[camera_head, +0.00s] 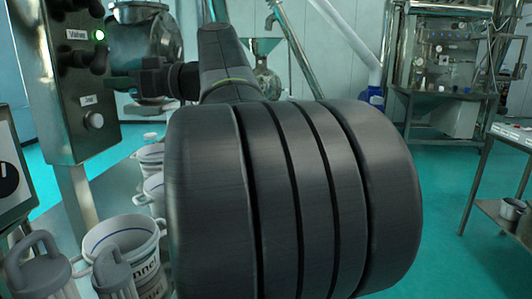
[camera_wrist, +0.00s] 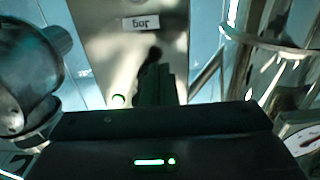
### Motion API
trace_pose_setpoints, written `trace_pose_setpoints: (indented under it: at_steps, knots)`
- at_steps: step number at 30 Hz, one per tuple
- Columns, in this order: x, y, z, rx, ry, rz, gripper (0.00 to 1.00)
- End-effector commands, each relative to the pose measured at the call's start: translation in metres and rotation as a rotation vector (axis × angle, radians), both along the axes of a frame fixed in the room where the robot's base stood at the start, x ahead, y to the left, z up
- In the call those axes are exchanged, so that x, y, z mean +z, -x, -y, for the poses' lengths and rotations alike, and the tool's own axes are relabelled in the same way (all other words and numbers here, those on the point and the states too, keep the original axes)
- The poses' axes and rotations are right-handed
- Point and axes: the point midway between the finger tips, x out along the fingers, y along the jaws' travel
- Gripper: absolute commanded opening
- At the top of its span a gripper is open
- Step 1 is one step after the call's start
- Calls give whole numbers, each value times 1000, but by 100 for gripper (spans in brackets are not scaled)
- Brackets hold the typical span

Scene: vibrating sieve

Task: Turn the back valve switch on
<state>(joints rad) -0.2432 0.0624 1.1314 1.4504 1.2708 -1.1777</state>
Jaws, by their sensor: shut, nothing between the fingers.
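A steel control box (camera_head: 62,120) stands at the left in the head view, with a "Valves" label and a lit green lamp (camera_head: 99,35). Dark switch knobs (camera_head: 75,57) sit below that label; my gripper partly hides this area, so each knob's setting is unclear. My gripper (camera_head: 112,80) reaches left to the box from behind my large dark arm link. In the wrist view my gripper (camera_wrist: 155,82) is shut and empty, its dark fingers in front of the panel (camera_wrist: 110,50). A dark shape near the tips may be a knob; contact cannot be told. A green light (camera_wrist: 118,100) glows beside the fingers.
A silver knob (camera_head: 94,120) is lower on the box. White buckets (camera_head: 125,240) and grey lidded containers (camera_head: 38,262) stand below. A steel machine (camera_head: 445,60) stands at the back right, with a table (camera_head: 510,210) before it. Teal floor between is clear.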

Motion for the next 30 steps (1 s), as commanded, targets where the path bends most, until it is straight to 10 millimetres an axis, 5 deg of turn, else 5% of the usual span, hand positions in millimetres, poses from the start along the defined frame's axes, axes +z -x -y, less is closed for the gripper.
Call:
trace_pose_setpoints:
  at_steps: [10,30]
  knots:
    - [-2,3,37,-1,1,1,0]
    - [-6,17,38,-40,23,-67,0]
